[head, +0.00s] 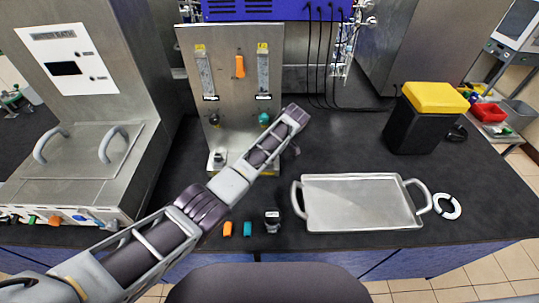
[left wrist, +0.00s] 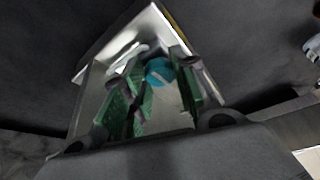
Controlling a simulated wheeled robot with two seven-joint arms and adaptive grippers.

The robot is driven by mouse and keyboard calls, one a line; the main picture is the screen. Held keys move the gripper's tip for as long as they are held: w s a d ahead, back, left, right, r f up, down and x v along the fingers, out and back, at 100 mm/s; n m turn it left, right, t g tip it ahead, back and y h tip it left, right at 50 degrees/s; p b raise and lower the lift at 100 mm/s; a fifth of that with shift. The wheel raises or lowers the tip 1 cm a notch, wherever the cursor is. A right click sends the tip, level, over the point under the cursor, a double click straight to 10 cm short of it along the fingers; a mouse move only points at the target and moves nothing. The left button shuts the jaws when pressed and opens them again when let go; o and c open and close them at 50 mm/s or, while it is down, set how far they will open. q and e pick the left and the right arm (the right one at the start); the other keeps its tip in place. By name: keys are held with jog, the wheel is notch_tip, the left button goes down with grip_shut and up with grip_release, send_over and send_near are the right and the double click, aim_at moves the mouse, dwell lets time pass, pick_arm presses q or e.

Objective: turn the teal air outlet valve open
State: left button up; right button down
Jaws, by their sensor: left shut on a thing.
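The teal air outlet valve (head: 264,119) is a small round knob low on the right of the upright metal panel (head: 222,75). In the left wrist view the teal knob (left wrist: 158,71) sits between the green-padded fingers of my left gripper (left wrist: 160,88). The gripper is shut on it. In the head view my left arm reaches in from the lower left and its wrist covers the area just right of the knob, so the fingers are mostly hidden there. A dark knob (head: 214,119) is on the panel's left side. My right gripper is not in view.
A metal tray (head: 360,204) with two handles lies on the dark bench. Orange (head: 227,229) and teal (head: 248,229) pieces lie at the front edge. A steel unit (head: 85,75) stands left.

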pick_arm(q)
jog(key=o, duration=1)
jog(key=shift+v, duration=3.75)
jog(key=shift+s, duration=0.1)
